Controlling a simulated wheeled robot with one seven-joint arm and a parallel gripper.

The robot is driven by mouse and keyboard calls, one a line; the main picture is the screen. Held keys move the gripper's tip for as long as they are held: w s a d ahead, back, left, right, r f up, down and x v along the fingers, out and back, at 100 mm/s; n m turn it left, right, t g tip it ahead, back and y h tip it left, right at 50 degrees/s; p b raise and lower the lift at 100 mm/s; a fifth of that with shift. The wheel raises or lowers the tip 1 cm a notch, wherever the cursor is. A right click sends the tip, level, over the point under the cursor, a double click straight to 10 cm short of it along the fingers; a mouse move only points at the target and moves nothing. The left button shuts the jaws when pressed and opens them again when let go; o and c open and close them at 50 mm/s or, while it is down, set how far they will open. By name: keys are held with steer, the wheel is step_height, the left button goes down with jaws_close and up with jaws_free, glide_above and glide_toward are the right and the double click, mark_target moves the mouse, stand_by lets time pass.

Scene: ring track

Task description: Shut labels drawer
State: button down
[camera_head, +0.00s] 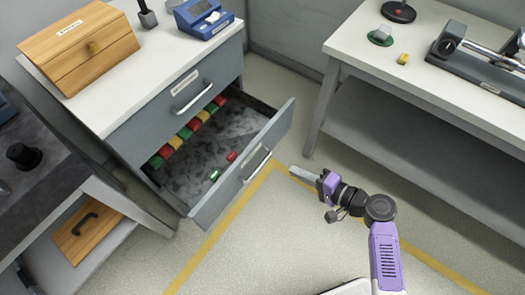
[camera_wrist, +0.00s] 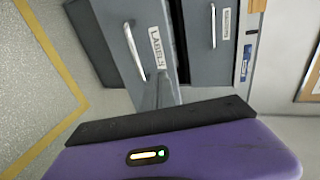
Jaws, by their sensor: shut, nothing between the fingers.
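The labels drawer (camera_head: 283,124) is the lower grey drawer of the cabinet and stands pulled well out in the head view. Several red, yellow and green pieces lie inside it. Its front, with a bar handle (camera_wrist: 134,50) and a tag reading LABELS (camera_wrist: 157,47), shows in the wrist view. My gripper (camera_head: 293,170) is shut and empty, just outside the drawer front near the handle. In the wrist view its shut fingers (camera_wrist: 163,88) point at the front below the tag. The head view shows a small gap; exact contact cannot be told.
The upper drawer (camera_head: 160,117) is shut. A wooden box (camera_head: 80,50) and a blue device (camera_head: 204,18) stand on the cabinet top. A white-topped bench (camera_head: 440,80) stands to the right. The floor (camera_head: 270,235) in front of the drawer is clear.

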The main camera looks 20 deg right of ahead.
steer(key=a, duration=0.1)
glide_toward(250, 153)
steer(key=shift+y, duration=0.4)
steer(key=x, duration=0.3)
steer(key=f+x, duration=0.1)
steer(key=x, duration=0.1)
steer(key=shift+w+d, duration=0.1)
steer(key=shift+d, duration=0.15)
steer(key=shift+w+a, duration=0.4)
steer(key=shift+w, duration=0.2)
steer(key=shift+w+a, duration=0.1)
steer(key=shift+w+a+f+b, duration=0.1)
steer(key=shift+w+a+b, duration=0.05)
steer(key=shift+b, duration=0.15)
steer(key=w+a+b, duration=0.6)
steer(key=w+a, duration=0.1)
steer(key=w, duration=0.2)
steer(key=w+a+b, duration=0.5)
steer(key=w+a, duration=0.2)
steer(key=w, duration=0.3)
steer(key=shift+w+r+b, duration=0.3)
steer(key=shift+b, duration=0.05)
steer(key=shift+a, duration=0.1)
